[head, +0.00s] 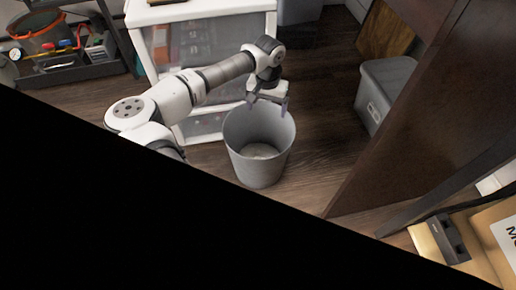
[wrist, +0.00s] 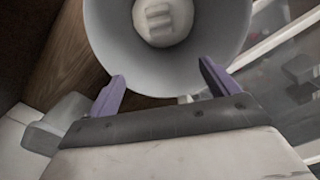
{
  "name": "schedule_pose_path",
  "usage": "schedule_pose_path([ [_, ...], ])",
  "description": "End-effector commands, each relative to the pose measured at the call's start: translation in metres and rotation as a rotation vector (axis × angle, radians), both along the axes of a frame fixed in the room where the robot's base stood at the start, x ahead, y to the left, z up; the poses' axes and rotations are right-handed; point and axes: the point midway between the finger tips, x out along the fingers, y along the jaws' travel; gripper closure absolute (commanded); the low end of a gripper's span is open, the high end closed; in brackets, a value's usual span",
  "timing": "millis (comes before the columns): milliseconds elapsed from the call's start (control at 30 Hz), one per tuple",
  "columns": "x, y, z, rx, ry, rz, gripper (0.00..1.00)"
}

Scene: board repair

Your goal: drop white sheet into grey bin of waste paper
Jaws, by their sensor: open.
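The grey bin (head: 260,165) stands upright on the wooden floor in the head view, its mouth facing up. In the wrist view the bin (wrist: 105,35) fills the upper middle. Something pale (wrist: 163,20) lies at its bottom; I cannot tell whether it is the white sheet. My gripper (head: 267,108) is over the back part of the bin's mouth, pointing down. In the wrist view my gripper (wrist: 160,80) has its two purple fingers spread wide apart, with nothing between them.
A white drawer unit (head: 205,12) stands behind the bin. A lidded grey container (head: 384,88) and a dark brown panel (head: 420,110) are to the right. A black shelf with tools (head: 75,72) is at the upper left. Some floor right of the bin is clear.

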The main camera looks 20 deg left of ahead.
Motion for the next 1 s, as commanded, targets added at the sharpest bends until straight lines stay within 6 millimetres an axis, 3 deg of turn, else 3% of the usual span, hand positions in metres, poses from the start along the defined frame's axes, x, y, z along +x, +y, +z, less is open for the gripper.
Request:
schedule_pose_path([
  [33, 0.0, 0.001, 0.017, 0.002, -0.002, 0.0, 0.13],
  [200, 0.0, 0.001, 0.053, 0.002, -0.002, 0.001, 0.13],
  [400, 0.0, 0.0, 0.077, -0.001, -0.001, 0.001, 0.13],
  [1000, 0.0, 0.0, 0.083, -0.001, 0.0, 0.001, 0.13],
])
